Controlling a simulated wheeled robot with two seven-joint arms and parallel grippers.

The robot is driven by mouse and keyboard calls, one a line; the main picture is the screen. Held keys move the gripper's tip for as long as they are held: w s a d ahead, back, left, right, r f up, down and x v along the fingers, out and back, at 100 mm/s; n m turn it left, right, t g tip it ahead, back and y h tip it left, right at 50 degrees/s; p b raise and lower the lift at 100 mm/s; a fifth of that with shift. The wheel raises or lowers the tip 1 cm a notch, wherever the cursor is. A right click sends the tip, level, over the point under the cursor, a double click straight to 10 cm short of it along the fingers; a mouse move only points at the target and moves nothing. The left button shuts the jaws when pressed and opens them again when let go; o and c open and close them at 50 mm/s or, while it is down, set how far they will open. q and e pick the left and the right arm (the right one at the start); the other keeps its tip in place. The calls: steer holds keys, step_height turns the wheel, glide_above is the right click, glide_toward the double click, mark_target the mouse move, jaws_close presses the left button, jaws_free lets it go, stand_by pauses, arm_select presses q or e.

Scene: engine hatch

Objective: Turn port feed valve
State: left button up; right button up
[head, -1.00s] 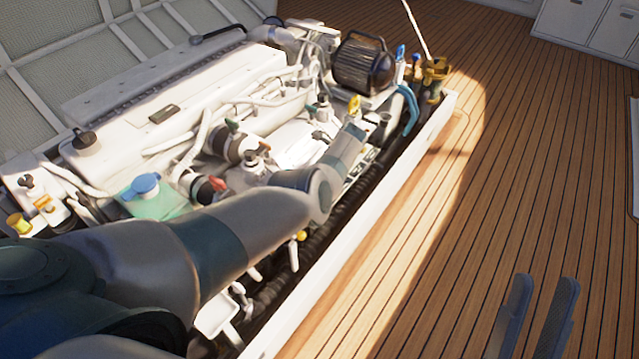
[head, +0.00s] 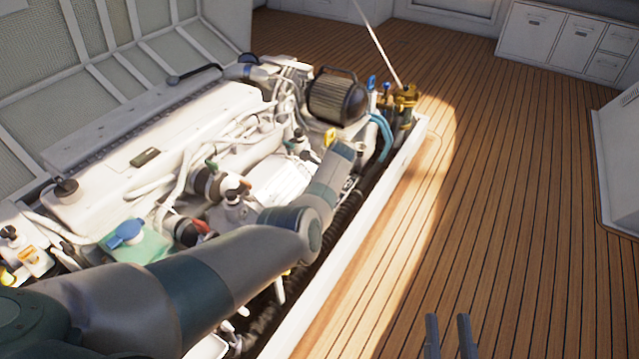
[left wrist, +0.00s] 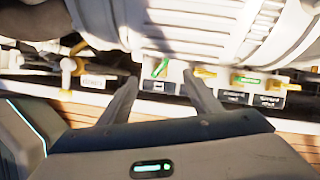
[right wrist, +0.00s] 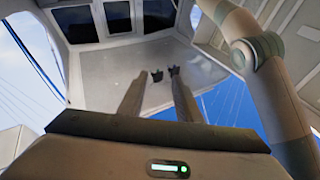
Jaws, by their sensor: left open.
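My left arm reaches over the engine in the head view, and its gripper is hidden there. In the left wrist view my left gripper (left wrist: 160,77) is open and empty, facing a row of small valves below a large ribbed white cylinder. A green-handled valve (left wrist: 160,68) shows between the fingertips, and a yellow-handled valve (left wrist: 205,72) is just right of the right fingertip. Dark and white labels sit below the valves, too blurred to read, so I cannot tell which is the port feed valve. My right gripper (head: 449,322) is open and empty over the deck.
The white engine (head: 160,140) fills the hatch, with hoses and a black ribbed filter (head: 337,97). The hatch's white rim (head: 345,240) borders the wooden deck (head: 500,180), which is clear. White cabinets (head: 565,40) stand at the back right.

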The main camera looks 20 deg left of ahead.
arm_select(q)
steer(key=p+v, duration=0.3)
steer(key=v, duration=0.6)
steer(key=shift+r+p, duration=0.4)
steer(key=shift+r, duration=0.05)
arm_select(e)
step_height(320, 180, down, 14)
steer(key=d+g+h, duration=0.3)
steer(key=g, duration=0.5)
steer(key=shift+r+g, duration=0.2)
steer(key=shift+g, duration=0.1)
steer(key=shift+s, duration=0.1)
